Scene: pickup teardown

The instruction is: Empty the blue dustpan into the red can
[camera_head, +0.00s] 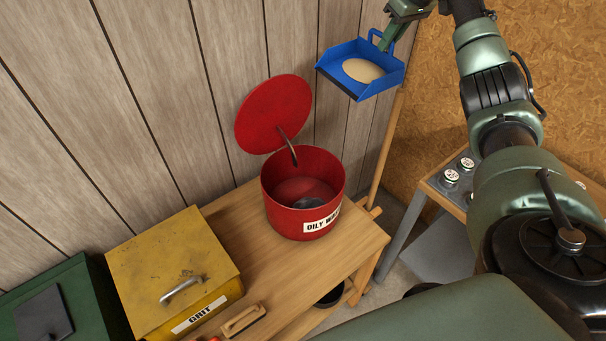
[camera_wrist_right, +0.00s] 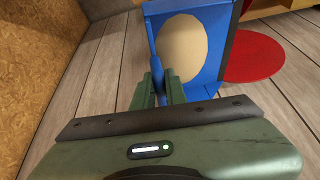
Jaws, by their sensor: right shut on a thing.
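The blue dustpan (camera_head: 341,80) is in the air, above and to the right of the red can, with a pale tan heap (camera_head: 362,70) in it. My right gripper (camera_head: 392,30) is shut on the dustpan's handle; the right wrist view shows the green fingers (camera_wrist_right: 163,88) around the blue handle and the heap in the pan (camera_wrist_right: 215,70). The red can (camera_head: 302,226) stands on the wooden bench with its red lid (camera_head: 273,112) raised, its mouth open and something dark inside. Its label is partly readable as "OILY". My left gripper is not in view.
A yellow box (camera_head: 165,257) labelled "GRIT" stands on the bench (camera_head: 345,250) left of the can. A green box (camera_head: 60,305) is further left. A wooden brush (camera_head: 243,320) lies near the front. A plank wall stands behind the can.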

